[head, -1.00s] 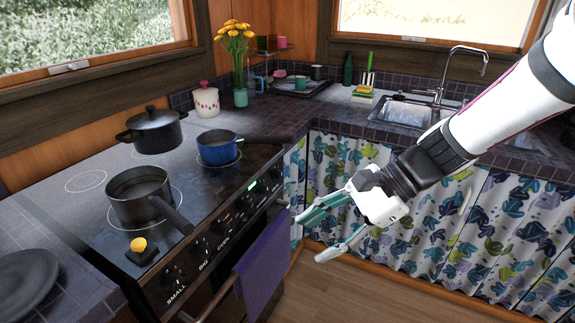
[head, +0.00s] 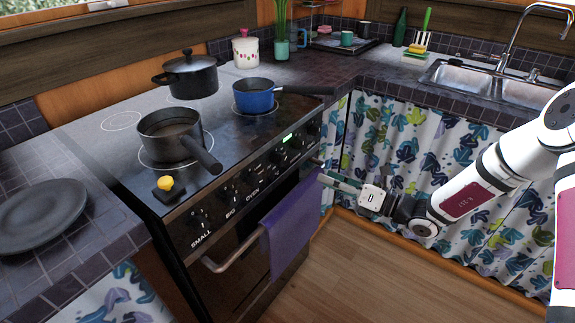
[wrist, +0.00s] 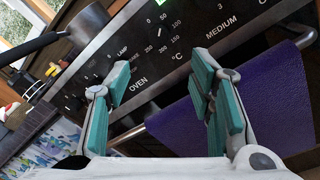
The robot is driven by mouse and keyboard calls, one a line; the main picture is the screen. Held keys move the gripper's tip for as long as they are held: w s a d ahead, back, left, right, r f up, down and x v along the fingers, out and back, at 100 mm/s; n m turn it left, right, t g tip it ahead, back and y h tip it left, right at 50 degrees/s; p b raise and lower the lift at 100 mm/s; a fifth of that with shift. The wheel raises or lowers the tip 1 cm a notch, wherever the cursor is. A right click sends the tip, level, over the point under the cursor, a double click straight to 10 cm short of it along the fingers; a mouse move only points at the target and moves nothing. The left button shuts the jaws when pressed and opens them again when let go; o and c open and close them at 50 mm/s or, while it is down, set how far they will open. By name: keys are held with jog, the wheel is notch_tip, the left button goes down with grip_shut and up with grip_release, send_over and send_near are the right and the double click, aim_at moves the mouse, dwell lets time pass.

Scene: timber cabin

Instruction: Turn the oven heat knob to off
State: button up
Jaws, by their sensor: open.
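The black stove (head: 180,225) has a row of dark knobs on its front panel. The OVEN lettering is on this panel, and the oven dial markings with temperature numbers and °C (wrist: 164,40) show in the wrist view. The heat knob's pointer direction is too small and dark to tell. My gripper (head: 324,172) is open at the stove's right front, pointing left toward the panel. In the wrist view my gripper (wrist: 160,82) has its green-padded fingers apart, with the OVEN lettering between them and nothing held.
A purple towel (head: 290,222) hangs on the oven rail (head: 232,258), just below the panel and close to my gripper. A black pot (head: 172,140) has its handle over the front edge. A blue pan (head: 255,97) stands behind. The wooden floor (head: 345,270) is clear.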

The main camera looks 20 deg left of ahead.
aim_at(284, 162)
jog(key=b+x, duration=0.1)
jog(key=x, duration=1.2)
jog(key=shift+a, duration=0.3)
jog(key=c, duration=1.2)
